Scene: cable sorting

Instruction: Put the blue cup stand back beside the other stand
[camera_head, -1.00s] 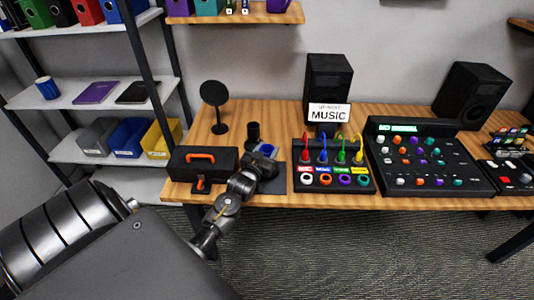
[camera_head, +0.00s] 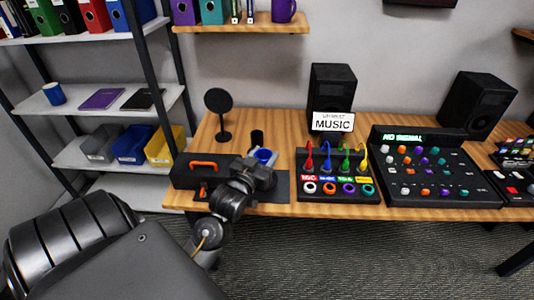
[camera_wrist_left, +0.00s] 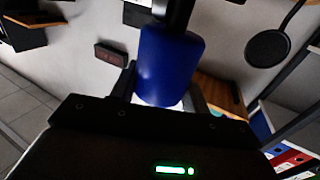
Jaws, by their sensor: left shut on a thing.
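The blue cup stand (camera_head: 264,155) is a blue cylinder over the left part of the desk. It also shows large in the left wrist view (camera_wrist_left: 168,65). My left gripper (camera_wrist_left: 160,92) is shut on it, with a finger on each side; in the head view the gripper (camera_head: 263,163) partly covers it. The other stand (camera_head: 257,137) is a black cylinder, upright just behind and left of the blue one. I cannot tell whether the blue stand touches the desk. My right gripper is not in view.
A black toolbox (camera_head: 205,170) with an orange handle is left of my gripper. A round black disc on a stand (camera_head: 218,102) is behind it. The cable panel (camera_head: 335,190) is to the right. A dark mat (camera_head: 281,186) lies under my gripper.

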